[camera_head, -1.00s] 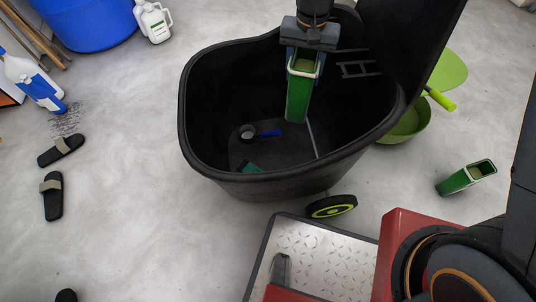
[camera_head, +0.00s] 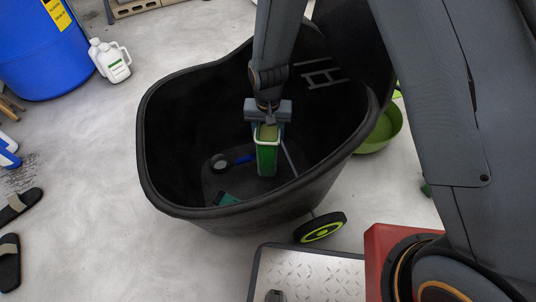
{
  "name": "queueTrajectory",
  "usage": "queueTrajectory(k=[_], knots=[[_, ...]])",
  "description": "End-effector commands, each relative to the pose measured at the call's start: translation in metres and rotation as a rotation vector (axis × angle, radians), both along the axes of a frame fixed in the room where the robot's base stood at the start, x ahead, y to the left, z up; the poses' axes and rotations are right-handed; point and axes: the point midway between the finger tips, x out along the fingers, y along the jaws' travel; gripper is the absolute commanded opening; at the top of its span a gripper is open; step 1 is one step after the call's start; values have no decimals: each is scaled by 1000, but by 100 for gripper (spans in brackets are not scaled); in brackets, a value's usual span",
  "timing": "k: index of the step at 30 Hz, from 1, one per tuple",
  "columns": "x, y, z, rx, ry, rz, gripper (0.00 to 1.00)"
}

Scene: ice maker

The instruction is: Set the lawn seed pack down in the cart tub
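The lawn seed pack (camera_head: 267,156) is a tall green box with a pale rim at its top. It hangs upright inside the black cart tub (camera_head: 160,200), below the level of the tub's rim. My gripper (camera_head: 266,125) is above the pack with its fingers at the pack's top, and appears shut on it. The fingers are partly hidden by the gripper body. I cannot tell whether the pack's bottom touches the tub floor.
In the tub lie a blue-handled tool (camera_head: 225,162) and a small green item (camera_head: 227,199). A green bowl (camera_head: 385,133) is right of the cart. A blue barrel (camera_head: 42,45), a white jug (camera_head: 110,62) and black sandals (camera_head: 18,205) are on the left.

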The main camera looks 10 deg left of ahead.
Motion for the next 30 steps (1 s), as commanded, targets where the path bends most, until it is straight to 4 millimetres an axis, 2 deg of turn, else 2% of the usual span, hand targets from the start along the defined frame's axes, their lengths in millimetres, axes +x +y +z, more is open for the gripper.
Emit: queueTrajectory(k=[1, 4, 14, 21, 30], knots=[[0, 0, -15, -1, 2, 0, 12], [0, 0, -32, -1, 1, 0, 12], [1, 0, -55, 0, 0, 0, 12], [0, 0, -87, -1, 1, -1, 12], [0, 0, -88, 0, -1, 0, 12]])
